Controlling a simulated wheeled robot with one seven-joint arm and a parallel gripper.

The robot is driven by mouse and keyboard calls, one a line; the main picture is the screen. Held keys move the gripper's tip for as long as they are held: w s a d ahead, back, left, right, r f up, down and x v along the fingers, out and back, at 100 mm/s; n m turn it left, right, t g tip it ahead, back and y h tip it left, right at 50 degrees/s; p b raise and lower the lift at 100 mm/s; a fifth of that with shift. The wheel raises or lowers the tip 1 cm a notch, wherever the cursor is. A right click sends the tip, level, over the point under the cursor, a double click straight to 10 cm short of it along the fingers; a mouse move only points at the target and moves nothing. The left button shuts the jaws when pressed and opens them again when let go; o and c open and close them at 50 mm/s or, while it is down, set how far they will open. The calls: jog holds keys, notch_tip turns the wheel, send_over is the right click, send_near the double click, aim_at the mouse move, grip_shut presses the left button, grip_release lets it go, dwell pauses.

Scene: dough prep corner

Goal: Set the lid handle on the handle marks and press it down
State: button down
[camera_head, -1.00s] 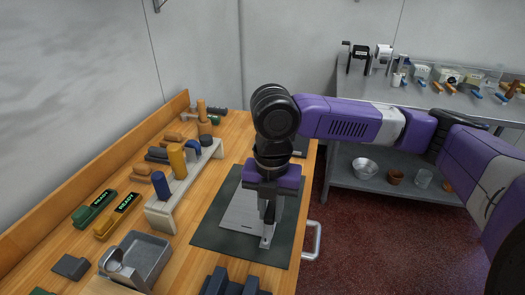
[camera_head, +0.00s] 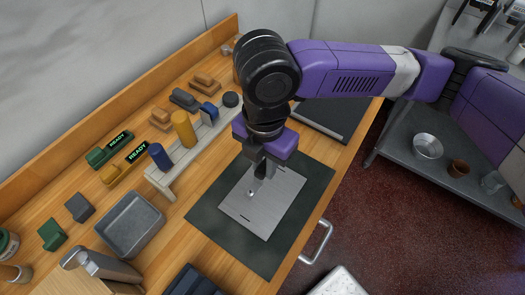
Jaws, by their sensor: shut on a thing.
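The lid is a flat, brushed-metal plate (camera_head: 284,203) lying on a dark mat (camera_head: 222,240) on the wooden bench. A thin dark mark (camera_head: 238,215) shows near its left corner. My gripper (camera_head: 257,185) points down over the upper left part of the plate, below its purple body. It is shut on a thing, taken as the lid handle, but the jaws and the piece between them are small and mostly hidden. I cannot tell whether that piece touches the plate. Any marks under the gripper are hidden.
Left of the mat, a pale rack (camera_head: 170,182) holds blue and yellow cylinders. A grey tray (camera_head: 131,224), green and yellow "READY" units and several small blocks lie further left. Dark blocks (camera_head: 190,282) stand at the near edge. A metal bar handle (camera_head: 318,242) sticks out at the bench's right side.

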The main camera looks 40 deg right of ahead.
jog(key=shift+a+r, duration=0.1)
jog(key=shift+a, duration=0.35)
jog(key=shift+f+b, duration=3)
jog(key=shift+f, duration=0.9)
jog(key=shift+f+b, duration=0.9)
jog(key=shift+f, duration=0.4)
jog(key=c, duration=1.2)
grip_release()
jog(key=shift+o, duration=0.2)
jog(key=shift+r, duration=0.1)
jog(key=shift+r+p, duration=3.4)
jog(key=shift+r, duration=0.6)
